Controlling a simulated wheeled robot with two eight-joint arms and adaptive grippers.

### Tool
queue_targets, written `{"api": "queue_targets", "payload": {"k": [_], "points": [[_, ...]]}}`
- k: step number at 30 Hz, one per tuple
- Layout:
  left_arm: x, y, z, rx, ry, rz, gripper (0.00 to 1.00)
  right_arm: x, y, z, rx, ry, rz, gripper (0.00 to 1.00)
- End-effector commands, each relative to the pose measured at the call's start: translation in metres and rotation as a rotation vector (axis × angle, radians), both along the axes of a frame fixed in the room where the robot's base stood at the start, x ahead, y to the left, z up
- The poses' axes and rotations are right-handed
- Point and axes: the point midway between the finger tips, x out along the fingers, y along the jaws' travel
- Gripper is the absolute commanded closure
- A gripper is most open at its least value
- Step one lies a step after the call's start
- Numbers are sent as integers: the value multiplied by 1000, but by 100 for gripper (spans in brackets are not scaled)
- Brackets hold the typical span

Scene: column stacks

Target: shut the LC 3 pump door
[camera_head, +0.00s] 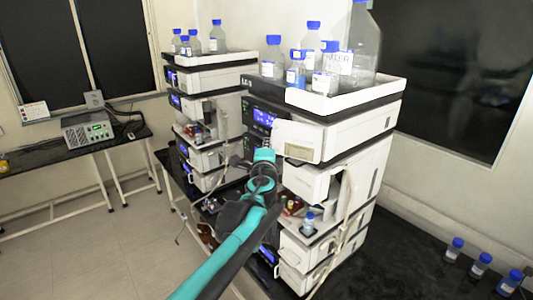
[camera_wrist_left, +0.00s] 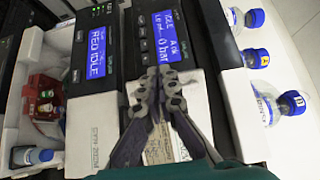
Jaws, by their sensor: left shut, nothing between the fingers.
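The LC 3 stack is the nearer column in the head view, with an LC 3 label (camera_head: 270,84) on its top tray. Its pump door (camera_head: 298,141) is a white panel beside the lit blue pump display (camera_head: 264,118). The door lies close to the module front; I cannot tell whether a gap remains. My left gripper (camera_head: 264,156) is just below and left of the door in the head view. In the left wrist view the gripper (camera_wrist_left: 158,90) is shut and empty, in front of pale panels below the displays (camera_wrist_left: 168,36), partly hiding them. My right gripper is out of view.
Bottles crowd the top tray (camera_head: 345,98). A lower white module (camera_head: 311,181) and a small blue-capped bottle (camera_head: 308,225) sit below the door. A second stack (camera_head: 213,75) stands to the left. Loose bottles (camera_head: 480,264) stand on the dark bench at right.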

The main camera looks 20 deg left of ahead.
Motion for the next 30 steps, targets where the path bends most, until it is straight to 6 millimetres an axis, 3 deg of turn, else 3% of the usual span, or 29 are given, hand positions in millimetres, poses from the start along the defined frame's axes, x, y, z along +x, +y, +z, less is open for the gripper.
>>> {"api": "queue_targets", "payload": {"k": [12, 30], "points": [[38, -4, 0, 0, 0, -10, 100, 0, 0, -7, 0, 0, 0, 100], [45, -3, 0, 0, 0, -7, 100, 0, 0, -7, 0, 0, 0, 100]]}}
